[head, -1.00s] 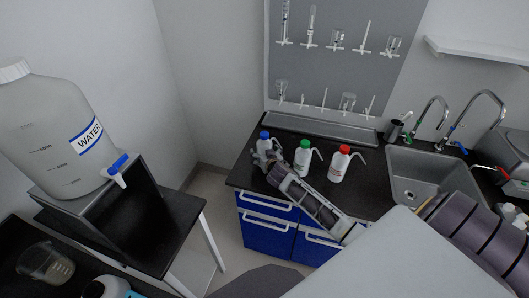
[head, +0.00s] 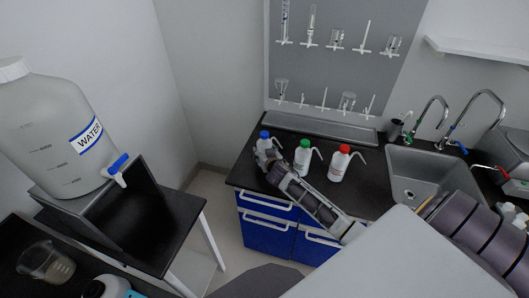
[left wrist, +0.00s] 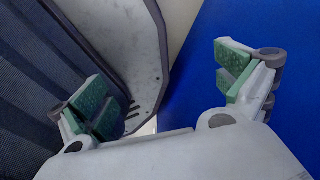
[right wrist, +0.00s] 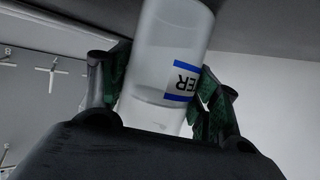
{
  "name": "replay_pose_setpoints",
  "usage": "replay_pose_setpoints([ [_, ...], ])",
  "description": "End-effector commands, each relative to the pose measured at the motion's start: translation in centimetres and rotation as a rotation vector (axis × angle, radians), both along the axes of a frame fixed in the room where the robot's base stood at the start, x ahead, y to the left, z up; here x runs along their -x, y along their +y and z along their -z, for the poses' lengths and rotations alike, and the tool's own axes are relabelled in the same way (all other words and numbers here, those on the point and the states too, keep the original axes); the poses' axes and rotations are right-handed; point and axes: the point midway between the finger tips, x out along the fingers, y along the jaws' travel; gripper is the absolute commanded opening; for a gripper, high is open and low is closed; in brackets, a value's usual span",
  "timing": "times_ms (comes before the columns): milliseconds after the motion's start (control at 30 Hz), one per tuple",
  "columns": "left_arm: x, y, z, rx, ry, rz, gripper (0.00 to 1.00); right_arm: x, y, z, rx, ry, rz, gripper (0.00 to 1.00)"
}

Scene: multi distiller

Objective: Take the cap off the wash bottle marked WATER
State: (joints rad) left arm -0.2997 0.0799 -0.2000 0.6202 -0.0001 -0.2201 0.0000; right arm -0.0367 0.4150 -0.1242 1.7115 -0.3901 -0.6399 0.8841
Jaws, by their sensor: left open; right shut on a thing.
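The WATER wash bottle has a blue cap (head: 264,134) and stands at the left end of the black counter in the head view. My right gripper (head: 266,155) hides most of its body there. In the right wrist view, the translucent bottle (right wrist: 167,70), with a blue-bordered label ending in "TER", sits between the fingers of my right gripper (right wrist: 160,90), which is shut on it. The cap is out of that view. My left gripper (left wrist: 165,88) is open and empty in the left wrist view, with a plain blue surface behind it.
A green-capped bottle (head: 302,160) and a red-capped bottle (head: 339,165) stand to the right on the counter (head: 375,190). The sink (head: 412,180) is farther right. A large WATER tank (head: 60,135) and a beaker (head: 45,264) are at left.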

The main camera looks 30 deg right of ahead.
Motion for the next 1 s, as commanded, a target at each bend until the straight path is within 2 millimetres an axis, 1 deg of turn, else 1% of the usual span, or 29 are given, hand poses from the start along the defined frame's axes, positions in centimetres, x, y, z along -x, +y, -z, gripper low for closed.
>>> replay_pose_setpoints([
  [267, 0.0, 0.0, 0.0, 0.0, 0.0, 0.0, 1.0, -0.1, 0.0, -0.2, 0.001, -0.003, -0.001, 0.48],
  [467, 0.0, 0.0, 0.0, 0.0, 0.0, 0.0, 1.0, -0.1, 0.0, -1.2, 0.001, -0.004, 0.0, 0.48],
  [633, 0.0, 0.0, 0.1, 0.0, 0.001, 0.0, 1.0, -0.1, 0.0, -3.0, 0.0, -0.005, -0.001, 0.48],
  [1000, 0.0, 0.0, 0.3, 0.0, 0.001, 0.0, 1.0, -0.1, 0.0, -8.3, 0.0, -0.005, -0.001, 0.48],
])
